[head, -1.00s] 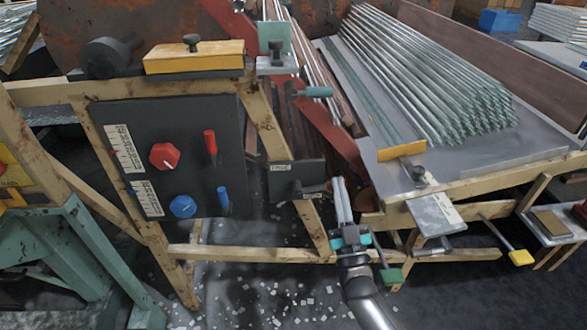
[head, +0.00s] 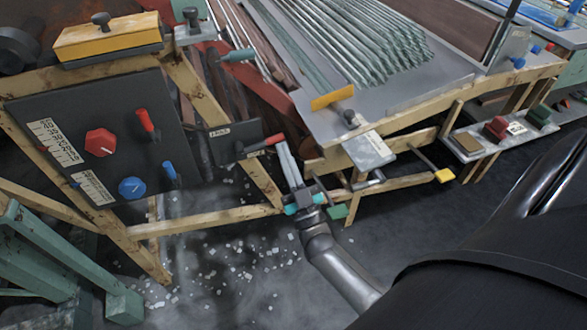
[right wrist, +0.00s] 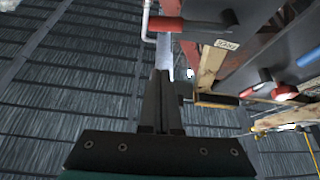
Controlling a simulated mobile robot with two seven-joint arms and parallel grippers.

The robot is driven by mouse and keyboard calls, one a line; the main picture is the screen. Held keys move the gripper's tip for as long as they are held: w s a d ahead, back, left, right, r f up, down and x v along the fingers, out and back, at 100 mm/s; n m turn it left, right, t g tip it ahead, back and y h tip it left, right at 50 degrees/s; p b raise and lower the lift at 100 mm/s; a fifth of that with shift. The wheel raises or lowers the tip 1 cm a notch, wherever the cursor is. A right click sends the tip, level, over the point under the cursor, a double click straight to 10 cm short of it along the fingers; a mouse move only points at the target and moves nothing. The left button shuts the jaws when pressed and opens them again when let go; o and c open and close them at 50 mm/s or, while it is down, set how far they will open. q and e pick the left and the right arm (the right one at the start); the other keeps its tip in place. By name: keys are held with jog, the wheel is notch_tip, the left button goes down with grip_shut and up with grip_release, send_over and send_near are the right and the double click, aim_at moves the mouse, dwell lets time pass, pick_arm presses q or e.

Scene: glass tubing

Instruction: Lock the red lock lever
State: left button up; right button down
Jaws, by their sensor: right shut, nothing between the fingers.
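A small dark box (head: 236,143) with a white label is fixed to the wooden frame, and a red lever (head: 274,140) sticks out of its right side. In the right wrist view the red lever (right wrist: 188,25) lies roughly level near the top, ahead of the fingers, with the label (right wrist: 227,44) beside it. My right gripper (head: 281,147) is shut and empty, its fingertips close to the lever's end. In the right wrist view its closed fingers (right wrist: 161,74) point towards the lever; I cannot tell whether they touch it. My left gripper is out of view.
A dark panel (head: 60,110) to the left has a red dial (head: 100,142), another red lever (head: 146,122), a blue dial (head: 132,187) and a blue lever (head: 170,172). Glass tubes (head: 370,45) lie on the table at the upper right.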

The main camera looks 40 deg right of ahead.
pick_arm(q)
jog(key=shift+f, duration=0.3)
pick_arm(e)
jog(key=v, duration=0.5)
jog(key=shift+f, duration=0.1)
